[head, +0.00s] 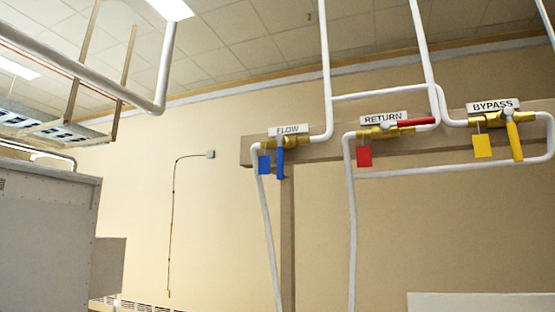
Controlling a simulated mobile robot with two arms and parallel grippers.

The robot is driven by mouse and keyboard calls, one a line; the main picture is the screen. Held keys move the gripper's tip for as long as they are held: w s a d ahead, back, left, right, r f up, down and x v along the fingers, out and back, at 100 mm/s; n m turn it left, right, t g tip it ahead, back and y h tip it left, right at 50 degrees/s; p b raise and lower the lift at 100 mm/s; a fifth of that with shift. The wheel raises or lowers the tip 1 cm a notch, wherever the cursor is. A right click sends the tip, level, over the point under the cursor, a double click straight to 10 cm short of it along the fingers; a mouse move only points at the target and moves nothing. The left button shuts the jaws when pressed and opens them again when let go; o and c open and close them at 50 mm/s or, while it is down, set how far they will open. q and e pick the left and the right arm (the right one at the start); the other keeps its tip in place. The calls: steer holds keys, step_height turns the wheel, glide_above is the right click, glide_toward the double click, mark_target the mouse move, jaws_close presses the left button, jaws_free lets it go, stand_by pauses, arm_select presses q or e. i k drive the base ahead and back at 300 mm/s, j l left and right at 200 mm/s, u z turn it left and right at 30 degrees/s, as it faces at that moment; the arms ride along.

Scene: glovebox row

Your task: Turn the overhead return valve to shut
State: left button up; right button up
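The return valve (384,131) is a brass body under a white RETURN label (384,118), high on a beam on the wall. Its red lever (416,122) lies nearly level, pointing right along the pipe. A red tag (364,156) hangs below the valve's left end. Neither of my grippers shows in the head view.
The flow valve with a blue lever (280,162) is to the left. The bypass valve with a yellow lever (514,140) is to the right. Both levers hang down. White pipes (351,230) run around the valves. A grey cabinet (45,240) stands at the left.

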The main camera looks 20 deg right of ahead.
mark_target(385, 126)
steer(key=l+z, duration=0.1)
steer(key=z, duration=1.4)
